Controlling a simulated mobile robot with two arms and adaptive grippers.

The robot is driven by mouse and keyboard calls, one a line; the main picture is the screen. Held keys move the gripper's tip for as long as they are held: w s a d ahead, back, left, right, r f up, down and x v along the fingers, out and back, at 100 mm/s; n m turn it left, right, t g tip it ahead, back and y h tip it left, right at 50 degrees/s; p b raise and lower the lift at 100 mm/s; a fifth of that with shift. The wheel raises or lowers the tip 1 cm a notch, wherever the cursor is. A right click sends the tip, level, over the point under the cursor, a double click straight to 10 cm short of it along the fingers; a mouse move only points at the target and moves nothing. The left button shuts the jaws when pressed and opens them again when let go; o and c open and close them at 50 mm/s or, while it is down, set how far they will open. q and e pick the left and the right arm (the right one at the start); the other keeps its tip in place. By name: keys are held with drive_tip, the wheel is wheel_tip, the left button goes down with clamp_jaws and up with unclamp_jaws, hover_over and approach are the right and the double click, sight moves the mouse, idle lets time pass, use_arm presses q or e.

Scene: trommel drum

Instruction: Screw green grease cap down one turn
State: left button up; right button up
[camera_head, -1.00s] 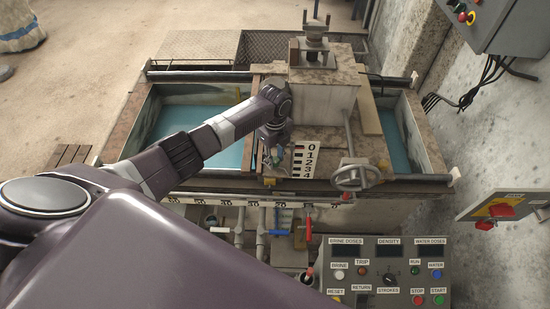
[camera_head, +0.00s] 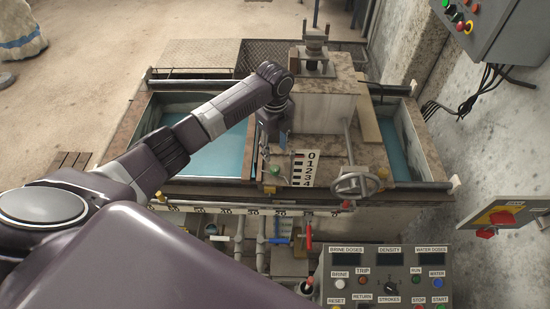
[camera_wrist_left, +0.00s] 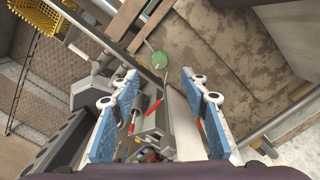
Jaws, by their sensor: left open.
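The green grease cap (camera_head: 275,171) is a small green round knob on the brown top of the machine, left of the number scale. In the left wrist view the cap (camera_wrist_left: 159,60) lies ahead, between the tips of the fingers in the picture. My left gripper (camera_head: 271,151) is open, with nothing between its blue-padded fingers; it is apart from the cap, on its far side in the head view. In the left wrist view my left gripper (camera_wrist_left: 158,76) shows both fingers spread. My right gripper is not in view.
The number scale (camera_head: 305,169) stands just right of the cap. A handwheel (camera_head: 357,183) is further right. Water basins (camera_head: 222,150) lie on both sides. Pipes with a red lever (camera_head: 309,233) and a control panel (camera_head: 385,275) are in front.

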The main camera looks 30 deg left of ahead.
use_arm(q)
wheel_tip(320, 180, up, 2)
drive_tip(key=shift+r, duration=0.1)
idle(0.4)
